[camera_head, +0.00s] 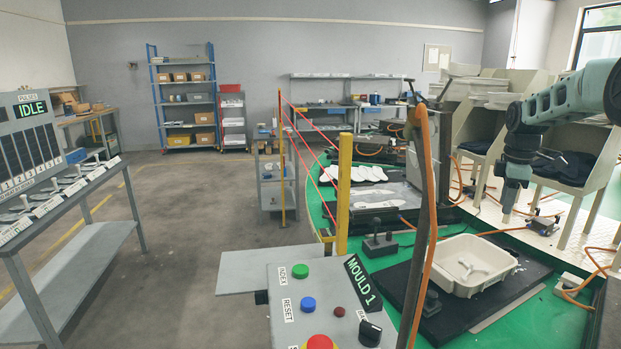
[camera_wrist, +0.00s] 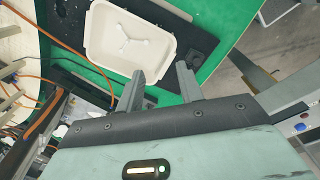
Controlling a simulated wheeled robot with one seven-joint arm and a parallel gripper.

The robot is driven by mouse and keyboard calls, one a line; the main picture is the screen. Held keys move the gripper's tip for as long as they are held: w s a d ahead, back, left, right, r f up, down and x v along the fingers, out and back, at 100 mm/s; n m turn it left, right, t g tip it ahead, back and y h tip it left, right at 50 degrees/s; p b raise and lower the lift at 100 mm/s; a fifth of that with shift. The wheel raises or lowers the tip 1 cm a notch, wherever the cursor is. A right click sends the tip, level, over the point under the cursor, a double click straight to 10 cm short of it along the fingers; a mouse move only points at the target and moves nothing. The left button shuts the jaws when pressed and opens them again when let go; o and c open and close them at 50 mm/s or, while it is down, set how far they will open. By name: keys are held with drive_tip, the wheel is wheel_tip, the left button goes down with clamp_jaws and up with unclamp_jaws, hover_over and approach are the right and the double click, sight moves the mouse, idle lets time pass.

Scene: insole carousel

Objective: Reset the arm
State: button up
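My teal arm reaches in from the right in the head view, with the wrist bent downward. My gripper (camera_wrist: 160,84) shows in the wrist view with its two grey fingers spread apart and nothing between them. In the head view its end hangs above the pale platform at the right, and the fingers are too small to judge there. A white tub (camera_head: 457,284) with a white Y-shaped piece inside sits on a black plate on the green table. The tub also shows beyond my fingertips in the wrist view (camera_wrist: 93,45), apart from them.
A control panel labelled MOULD 1 (camera_head: 280,337) stands in front, beside a yellow post (camera_head: 343,195) and an upright with an orange hose (camera_head: 424,200). Pale chair-like stations with dark pads stand near my arm. A status console (camera_head: 65,200) is at left; floor between is clear.

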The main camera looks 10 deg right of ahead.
drive_tip(key=s+a+m+t, duration=0.1)
drive_tip(key=s+a+m, duration=0.55)
drive_tip(key=a, duration=0.75)
drive_tip(key=s+a+f+m, duration=0.2)
drive_tip(key=s+a, duration=0.1)
drive_tip(key=s, duration=0.4)
drive_tip(key=s+a+f+m+t, duration=0.1)
drive_tip(key=s+a, duration=0.2)
drive_tip(key=s, duration=0.3)
drive_tip(key=s+a+f+m, duration=0.2)
drive_tip(key=s+a, duration=0.2)
drive_tip(key=s, duration=0.3)
drive_tip(key=s+a+r+n+g+y, duration=0.1)
drive_tip(key=s+a+n+g, duration=0.1)
drive_tip(key=s+a+n, duration=0.6)
drive_tip(key=s+a, duration=0.6)
drive_tip(key=a, duration=0.4)
drive_tip(key=shift+r+g, duration=0.3)
drive_tip(key=shift+r, duration=0.05)
